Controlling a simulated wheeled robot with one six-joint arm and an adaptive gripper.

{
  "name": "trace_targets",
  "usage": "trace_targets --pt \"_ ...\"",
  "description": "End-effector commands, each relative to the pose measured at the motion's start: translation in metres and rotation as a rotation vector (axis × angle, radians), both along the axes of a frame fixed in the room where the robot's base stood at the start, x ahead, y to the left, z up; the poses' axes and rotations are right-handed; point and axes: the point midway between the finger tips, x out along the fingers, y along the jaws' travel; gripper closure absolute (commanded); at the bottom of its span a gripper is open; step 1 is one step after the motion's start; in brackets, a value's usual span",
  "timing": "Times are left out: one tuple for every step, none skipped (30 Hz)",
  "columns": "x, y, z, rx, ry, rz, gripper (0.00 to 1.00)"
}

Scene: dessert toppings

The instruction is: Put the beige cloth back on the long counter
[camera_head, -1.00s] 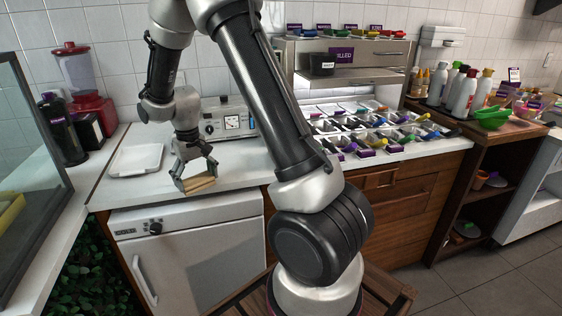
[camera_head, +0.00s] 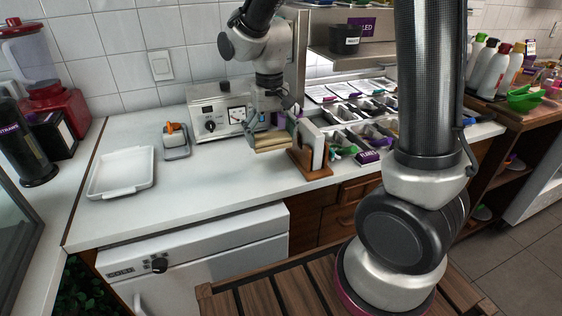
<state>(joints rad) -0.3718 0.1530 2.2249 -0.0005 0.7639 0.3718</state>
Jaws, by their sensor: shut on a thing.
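The beige cloth (camera_head: 270,142) is a folded, flat bundle held under my gripper (camera_head: 264,126). My gripper points down and is shut on the cloth. The cloth is over the white top of the long counter (camera_head: 200,195), in front of the grey machine and just left of a wooden stand. I cannot tell whether its underside touches the counter top or hangs a little above it.
The wooden stand with white panels (camera_head: 313,150) is close to the cloth's right. A white tray (camera_head: 121,172) and a small grey dish with an orange-topped item (camera_head: 176,142) lie left. The grey machine (camera_head: 222,112) stands behind. The counter's front middle is clear.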

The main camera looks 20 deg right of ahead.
Motion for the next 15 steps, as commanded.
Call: trace_targets --pt "-0.003 0.001 -0.005 -0.001 0.003 0.0 0.34" --pt "-0.004 0.002 -0.01 -0.001 0.004 0.0 0.34" --pt "-0.005 0.002 -0.018 -0.002 0.005 -0.001 0.34" --pt "-0.005 0.001 -0.024 -0.002 0.006 -0.001 0.34" --pt "-0.005 0.002 -0.031 -0.002 0.006 -0.001 0.34" --pt "-0.004 0.002 -0.038 -0.002 0.005 -0.001 0.34" --pt "-0.004 0.001 -0.044 -0.002 0.005 -0.001 0.34" --pt "-0.004 0.001 -0.048 -0.002 0.005 -0.001 0.34" --pt "-0.004 0.001 -0.053 -0.001 0.003 -0.001 0.34" --pt "-0.004 0.001 -0.055 -0.001 0.004 -0.001 0.34" --pt "-0.004 0.002 -0.058 -0.001 0.003 -0.001 0.34" --pt "-0.003 0.002 -0.062 -0.001 0.002 -0.001 0.34" --pt "-0.004 0.001 -0.066 -0.001 0.003 -0.001 0.34" --pt "-0.004 0.001 -0.071 -0.002 0.004 -0.001 0.34" --pt "-0.004 0.001 -0.077 -0.002 0.004 -0.001 0.34"
